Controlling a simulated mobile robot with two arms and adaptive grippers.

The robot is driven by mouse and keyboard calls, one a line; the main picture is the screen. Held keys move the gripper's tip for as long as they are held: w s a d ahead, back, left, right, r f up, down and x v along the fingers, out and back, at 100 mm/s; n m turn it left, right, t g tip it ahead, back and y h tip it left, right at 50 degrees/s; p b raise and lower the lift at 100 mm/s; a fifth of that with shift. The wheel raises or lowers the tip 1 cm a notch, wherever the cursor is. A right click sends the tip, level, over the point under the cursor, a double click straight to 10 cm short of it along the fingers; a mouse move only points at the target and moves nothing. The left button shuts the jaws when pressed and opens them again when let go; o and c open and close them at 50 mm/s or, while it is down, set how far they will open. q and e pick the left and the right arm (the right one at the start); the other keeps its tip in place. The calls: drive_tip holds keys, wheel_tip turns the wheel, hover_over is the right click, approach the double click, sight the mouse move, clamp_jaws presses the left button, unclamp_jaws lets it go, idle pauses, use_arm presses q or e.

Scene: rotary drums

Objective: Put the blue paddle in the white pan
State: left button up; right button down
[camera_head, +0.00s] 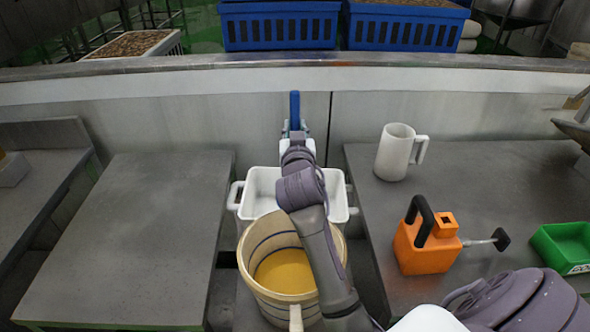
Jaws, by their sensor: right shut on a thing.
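The blue paddle (295,107) stands upright at the centre back, in front of the grey wall. My right gripper (294,129) is shut on the blue paddle, beyond the far rim of the white pan. My own wrist partly hides the grip and the paddle's lower part. The white pan (254,190) is a rectangular tub with side handles, in the gap between two grey tables. My right arm crosses over it and hides part of its inside. The part I see looks empty. My left gripper is not in view.
A cream bucket (249,252) with yellow contents stands in front of the pan. On the right table (480,185) are a white jug (394,153), an orange can (425,252) and a green tray (566,245). The left table (130,235) is bare.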

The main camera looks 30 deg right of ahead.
wheel_tip(320, 180, down, 6)
drive_tip(key=shift+f, duration=0.3)
drive_tip(key=c, duration=1)
unclamp_jaws()
